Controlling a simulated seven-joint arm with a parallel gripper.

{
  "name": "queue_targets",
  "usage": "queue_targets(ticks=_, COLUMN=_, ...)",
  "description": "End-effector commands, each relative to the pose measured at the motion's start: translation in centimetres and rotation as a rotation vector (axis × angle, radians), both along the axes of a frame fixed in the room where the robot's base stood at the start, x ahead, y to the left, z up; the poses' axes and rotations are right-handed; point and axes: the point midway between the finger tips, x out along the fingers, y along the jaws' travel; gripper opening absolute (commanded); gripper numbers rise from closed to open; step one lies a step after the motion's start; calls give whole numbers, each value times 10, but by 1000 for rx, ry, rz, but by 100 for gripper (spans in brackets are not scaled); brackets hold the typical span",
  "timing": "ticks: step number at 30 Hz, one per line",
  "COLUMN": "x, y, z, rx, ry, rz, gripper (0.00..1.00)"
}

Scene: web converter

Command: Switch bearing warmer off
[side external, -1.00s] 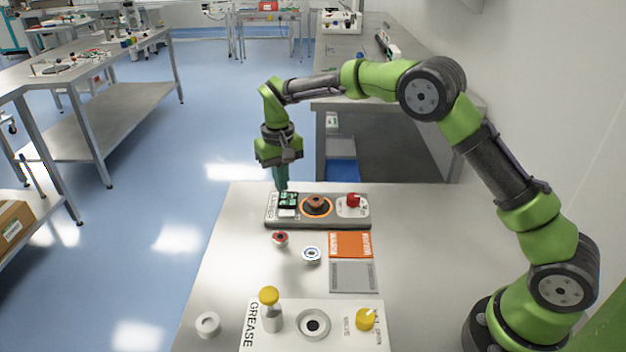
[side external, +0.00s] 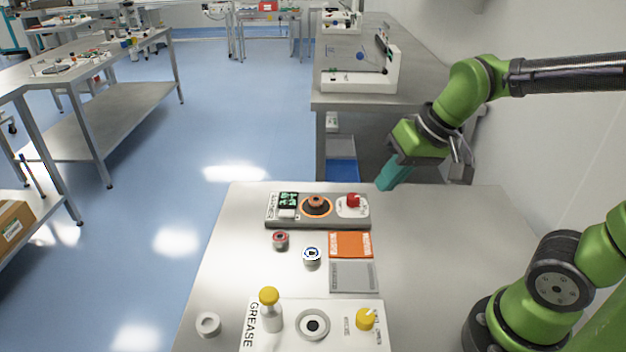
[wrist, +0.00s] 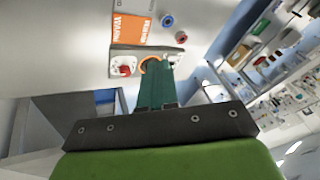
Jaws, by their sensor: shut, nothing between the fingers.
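The bearing warmer (side external: 335,222) is a low grey box at the back of the steel table. It carries a dark green panel with a white part (side external: 287,212) at its left end. An orange ring with a dark centre (side external: 316,204) is in its middle and a red knob (side external: 353,200) on a white plate at its right end. The knob's exact setting is too small to read. My gripper (side external: 386,184) is shut and empty, to the right of the warmer and apart from it. In the wrist view its teal fingers (wrist: 156,72) hide part of the warmer, while the red knob (wrist: 125,70) shows.
An orange mat (side external: 351,245) and a grey mat (side external: 353,277) lie in front of the warmer. A red-topped piece (side external: 281,240) and a blue-ringed piece (side external: 312,256) stand beside them. A grease plate (side external: 285,343) with a yellow-capped bottle (side external: 270,310) is at the front.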

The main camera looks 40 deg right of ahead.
Motion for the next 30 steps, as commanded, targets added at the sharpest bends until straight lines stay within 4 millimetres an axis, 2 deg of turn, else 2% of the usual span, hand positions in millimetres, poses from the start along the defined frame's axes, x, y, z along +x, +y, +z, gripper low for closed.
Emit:
queue_targets(ticks=1, x=-14, y=-2, z=3, rx=6, ry=-39, rz=-9, gripper=0)
queue_targets(ticks=4, x=-32, y=-4, z=6, rx=13, ry=-93, rz=-22, gripper=0)
queue_targets(ticks=7, x=-41, y=-5, z=12, rx=16, ry=-137, rz=-30, gripper=0)
queue_targets(ticks=11, x=-43, y=-7, z=22, rx=16, ry=-177, rz=-35, gripper=0)
queue_targets(ticks=20, x=-42, y=-7, z=22, rx=15, ry=-177, rz=-38, gripper=0)
queue_targets(ticks=24, x=-39, y=-7, z=12, rx=14, ry=-132, rz=-39, gripper=0)
queue_targets(ticks=26, x=-33, y=-7, z=8, rx=12, ry=-103, rz=-39, gripper=0)
queue_targets(ticks=30, x=-7, y=-7, z=3, rx=-2, ry=-32, rz=-23, gripper=0)
